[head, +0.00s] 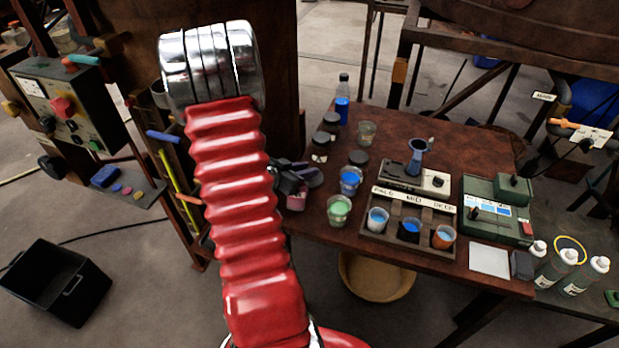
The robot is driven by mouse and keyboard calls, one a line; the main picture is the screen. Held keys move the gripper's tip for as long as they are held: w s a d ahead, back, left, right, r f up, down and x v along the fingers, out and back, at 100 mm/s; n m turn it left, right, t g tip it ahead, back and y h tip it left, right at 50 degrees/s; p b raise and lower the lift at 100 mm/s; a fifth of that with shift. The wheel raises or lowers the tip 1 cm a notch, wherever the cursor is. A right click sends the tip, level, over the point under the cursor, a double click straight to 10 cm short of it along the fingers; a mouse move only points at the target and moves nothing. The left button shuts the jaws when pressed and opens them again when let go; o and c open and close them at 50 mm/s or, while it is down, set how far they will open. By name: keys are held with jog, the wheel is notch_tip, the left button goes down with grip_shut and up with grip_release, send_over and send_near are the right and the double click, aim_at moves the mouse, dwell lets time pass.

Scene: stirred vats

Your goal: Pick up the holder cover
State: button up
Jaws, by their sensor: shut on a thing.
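My gripper (302,172) shows small and dark just right of my red arm, over the left edge of the brown table. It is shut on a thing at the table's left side. A thin, round, greyish-purple piece (316,179) shows at its fingers and looks like the holder cover. My arm and the fingers hide part of it. I cannot tell whether it touches the table. A cup with pink contents (296,201) stands just below it in the picture. The dark holder (391,241) with the label strip PALE, MID, DEEP holds several cups of coloured liquid.
A control box (67,103) stands left. A black bin (52,284) sits on the floor.

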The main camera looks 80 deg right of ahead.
jog(key=shift+s+a+f, duration=0.15)
jog(key=shift+a+f, duration=0.15)
jog(key=shift+f, duration=0.15)
grip_shut()
notch_tip(320, 180, up, 10)
jog(key=shift+d+r, duration=0.2)
jog(key=shift+r, duration=0.05)
jog(key=shift+w, duration=0.2)
